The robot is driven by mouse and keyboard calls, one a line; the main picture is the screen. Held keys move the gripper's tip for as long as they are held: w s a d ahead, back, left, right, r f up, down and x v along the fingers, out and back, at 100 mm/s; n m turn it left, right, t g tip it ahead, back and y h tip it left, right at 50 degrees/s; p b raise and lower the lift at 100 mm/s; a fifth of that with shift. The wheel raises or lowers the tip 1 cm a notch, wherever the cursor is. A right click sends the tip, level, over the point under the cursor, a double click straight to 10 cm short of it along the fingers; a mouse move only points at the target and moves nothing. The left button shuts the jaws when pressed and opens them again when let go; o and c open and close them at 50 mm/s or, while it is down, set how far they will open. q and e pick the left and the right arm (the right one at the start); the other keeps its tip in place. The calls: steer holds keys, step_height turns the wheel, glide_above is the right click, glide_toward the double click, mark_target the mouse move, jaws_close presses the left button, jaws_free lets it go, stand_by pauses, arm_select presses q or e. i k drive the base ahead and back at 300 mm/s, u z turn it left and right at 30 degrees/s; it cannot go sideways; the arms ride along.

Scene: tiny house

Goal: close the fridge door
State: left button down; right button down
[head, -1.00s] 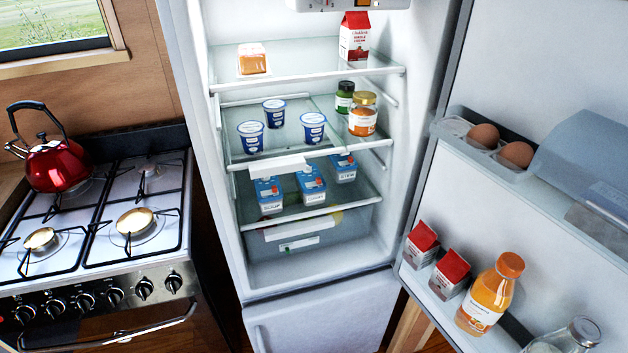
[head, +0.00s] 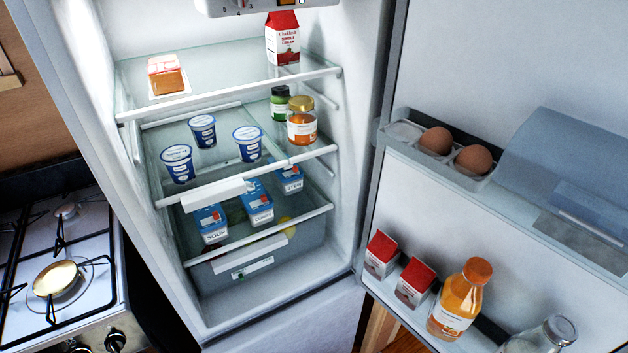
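The fridge (head: 345,200) stands open in the middle of the head view. Its door (head: 490,70) is swung wide open to the right, with the inner side facing me. The door meets the fridge body along a near-vertical line right of the shelves. The door's outer face and handle are hidden. Neither of my grippers shows in the head view.
The door racks hold eggs (head: 437,140), red-topped cartons (head: 416,282), an orange juice bottle (head: 462,300) and a glass bottle (head: 545,335). Shelves inside hold yogurt cups (head: 203,131), jars and cartons. A gas stove (head: 95,260) stands at the left.

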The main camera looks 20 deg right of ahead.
mark_target(476, 71)
steer(key=z, duration=1.55)
steer(key=k, duration=0.5)
steer(key=u, duration=0.1)
steer(key=i, duration=0.5)
